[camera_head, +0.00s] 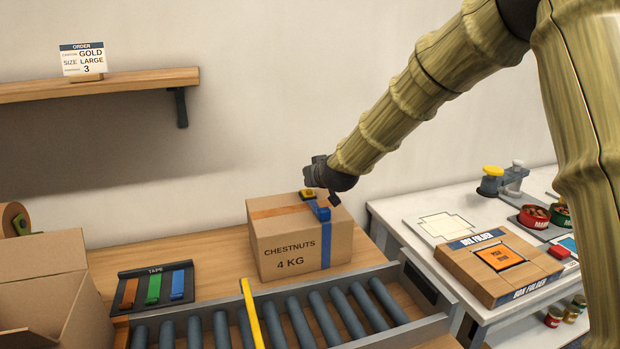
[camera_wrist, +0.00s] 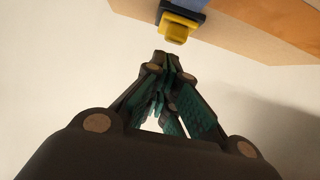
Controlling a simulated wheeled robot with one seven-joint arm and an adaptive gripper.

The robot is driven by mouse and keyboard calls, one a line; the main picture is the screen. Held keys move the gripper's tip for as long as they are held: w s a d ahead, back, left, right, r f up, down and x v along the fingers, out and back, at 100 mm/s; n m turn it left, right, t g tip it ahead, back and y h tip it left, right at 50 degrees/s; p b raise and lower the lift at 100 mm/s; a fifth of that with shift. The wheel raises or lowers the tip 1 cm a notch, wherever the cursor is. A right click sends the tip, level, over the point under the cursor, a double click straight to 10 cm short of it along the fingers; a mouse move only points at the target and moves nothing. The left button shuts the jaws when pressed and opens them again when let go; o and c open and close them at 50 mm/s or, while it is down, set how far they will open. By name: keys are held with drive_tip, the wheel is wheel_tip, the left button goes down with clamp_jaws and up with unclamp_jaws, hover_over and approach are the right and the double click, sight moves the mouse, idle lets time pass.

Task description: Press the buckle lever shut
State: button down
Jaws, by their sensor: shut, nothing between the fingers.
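A closed cardboard box (camera_head: 288,246) marked CHESTNUTS 4 KG stands on the wooden bench behind the rollers. A blue strap (camera_head: 326,252) runs over its top and down the front, and an orange tape band crosses the top. A yellow and black buckle (camera_head: 308,194) sits near the back edge of the box top. In the wrist view the yellow buckle lever (camera_wrist: 177,27) shows on a dark base, just beyond my fingertips. My gripper (camera_wrist: 168,66) is shut and empty, its tips apart from the lever. In the head view my gripper (camera_head: 332,196) is over the box's back right part, its fingers partly hidden.
A roller conveyor (camera_head: 270,318) with a yellow bar lies in front of the box. A tape holder (camera_head: 155,285) and an open carton (camera_head: 50,285) stand at left. A white table (camera_head: 400,217) with a box folder (camera_head: 497,262) is at right. A shelf (camera_head: 100,83) hangs on the wall.

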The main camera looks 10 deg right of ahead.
wheel_tip(320, 180, up, 4)
drive_tip(key=shift+f+p, duration=0.1)
drive_tip(key=shift+p, duration=1.05)
drive_tip(key=s+f+b+v, duration=0.1)
drive_tip(key=f+v, duration=0.1)
drive_tip(key=v, duration=0.7)
drive_tip(key=shift+s+d, duration=0.2)
drive_tip(key=shift+s, duration=0.05)
drive_tip(key=shift+r, duration=0.2)
